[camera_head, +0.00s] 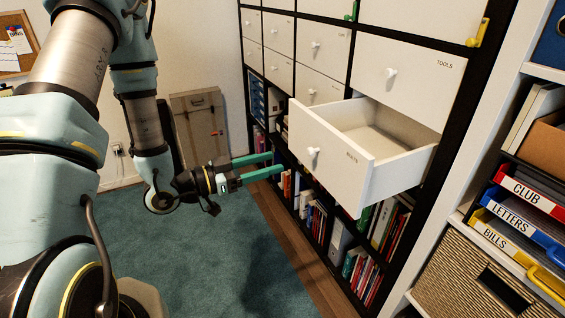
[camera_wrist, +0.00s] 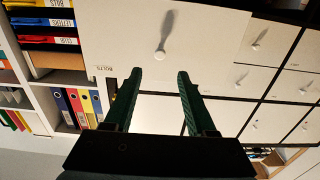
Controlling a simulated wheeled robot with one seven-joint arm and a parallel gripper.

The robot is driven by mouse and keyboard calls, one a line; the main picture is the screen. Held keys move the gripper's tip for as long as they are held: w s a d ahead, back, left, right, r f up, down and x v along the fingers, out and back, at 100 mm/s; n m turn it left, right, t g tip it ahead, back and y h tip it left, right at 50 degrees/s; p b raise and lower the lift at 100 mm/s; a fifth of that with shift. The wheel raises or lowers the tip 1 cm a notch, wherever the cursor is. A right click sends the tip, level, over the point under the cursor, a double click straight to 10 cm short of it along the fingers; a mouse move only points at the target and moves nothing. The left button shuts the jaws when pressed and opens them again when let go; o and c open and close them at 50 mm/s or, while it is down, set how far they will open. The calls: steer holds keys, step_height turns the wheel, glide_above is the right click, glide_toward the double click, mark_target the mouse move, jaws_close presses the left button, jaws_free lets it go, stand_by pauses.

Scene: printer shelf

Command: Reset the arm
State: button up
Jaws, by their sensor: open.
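My gripper (camera_head: 256,166) is open and empty, with two green fingers apart and level, pointing right in the head view. It hangs in free air in front of the shelf, left of the open drawer (camera_head: 329,157). The drawer is white with a round knob, is pulled well out, and looks empty inside as far as it shows. In the wrist view the green fingers (camera_wrist: 157,92) show with a gap between them. The drawer front labelled BOLTS (camera_wrist: 200,45) and its knob lie beyond the fingertips, with nothing between the fingers.
The closed TOOLS drawer (camera_head: 408,75) is above the open one. Books (camera_head: 312,220) fill the lower shelves. Trays labelled CLUB, LETTERS and BILLS (camera_head: 520,225) and a woven basket (camera_head: 465,275) stand at the right. The teal carpet (camera_head: 215,255) is clear.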

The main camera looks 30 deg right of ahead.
steer(key=shift+a, duration=0.35)
steer(key=w+a+n+t+y+p, duration=0.25)
steer(key=w+a+t+y, duration=0.4)
steer(key=w, duration=0.45)
steer(key=w+a+r+n+y+p, duration=0.1)
steer(key=w+a+n+y, duration=0.1)
steer(key=a+n+y, duration=0.3)
steer(key=w+a+r+n+y, duration=0.1)
steer(key=w+a+r+y, duration=0.15)
steer(key=a, duration=0.55)
steer(key=s+a+r+n+g+y+p, duration=0.1)
steer(key=s+a+r+n+g+y, duration=0.1)
steer(key=s+a+r+n, duration=0.1)
steer(key=s+a+r+n+g+y+p, duration=0.1)
steer(key=s+a+r+n+g, duration=0.1)
steer(key=s+a+n, duration=0.4)
steer(key=s+a+r, duration=0.1)
steer(key=s, duration=0.2)
steer(key=shift+s+a+r+y, duration=0.2)
steer(key=shift+s+r+y, duration=0.1)
steer(key=shift+s+y, duration=0.1)
steer(key=shift+w, duration=0.1)
